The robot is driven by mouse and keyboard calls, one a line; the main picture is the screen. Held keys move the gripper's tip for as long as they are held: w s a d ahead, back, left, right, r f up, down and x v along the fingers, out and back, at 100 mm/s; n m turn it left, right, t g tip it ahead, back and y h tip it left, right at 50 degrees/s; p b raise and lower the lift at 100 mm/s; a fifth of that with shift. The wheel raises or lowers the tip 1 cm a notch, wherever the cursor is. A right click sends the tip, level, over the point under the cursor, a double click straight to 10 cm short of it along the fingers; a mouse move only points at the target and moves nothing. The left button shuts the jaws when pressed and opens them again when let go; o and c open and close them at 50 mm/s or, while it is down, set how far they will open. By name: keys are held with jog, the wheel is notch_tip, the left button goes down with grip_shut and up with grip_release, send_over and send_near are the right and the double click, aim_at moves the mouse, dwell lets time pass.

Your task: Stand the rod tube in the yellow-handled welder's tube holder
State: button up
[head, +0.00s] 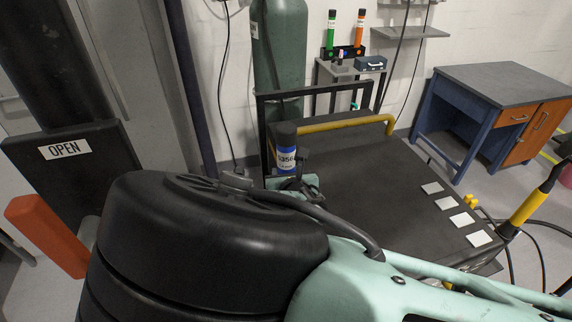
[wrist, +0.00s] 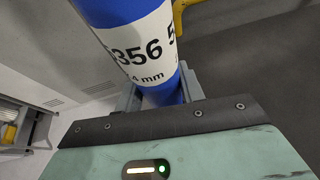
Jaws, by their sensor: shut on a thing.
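The rod tube (head: 286,158) is blue with a black cap and a white label. My gripper (head: 290,182) is shut on it and holds it nearly upright in the head view. In the wrist view the blue tube (wrist: 158,92) sits between the two grey fingers, its label facing the camera; its ends are out of that view. At the back, a green tube (head: 331,33) and an orange tube (head: 359,30) stand in a dark holder (head: 344,52). A yellow bar handle (head: 345,122) is behind and right of my gripper. I cannot tell which holder belongs to a yellow-handled welder.
A broad dark table top (head: 390,175) with several pale plates lies right of the tube. A green gas cylinder (head: 281,50) stands behind. A blue desk (head: 490,100) is at the right. A yellow-handled torch (head: 527,205) stands at the table's right edge. My arm hides the foreground.

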notch_tip(320, 180, down, 4)
jog(key=b, duration=0.2)
jog(key=shift+b, duration=0.4)
jog(key=shift+f, duration=0.1)
jog(key=o, duration=1.3)
jog(key=shift+f, duration=0.1)
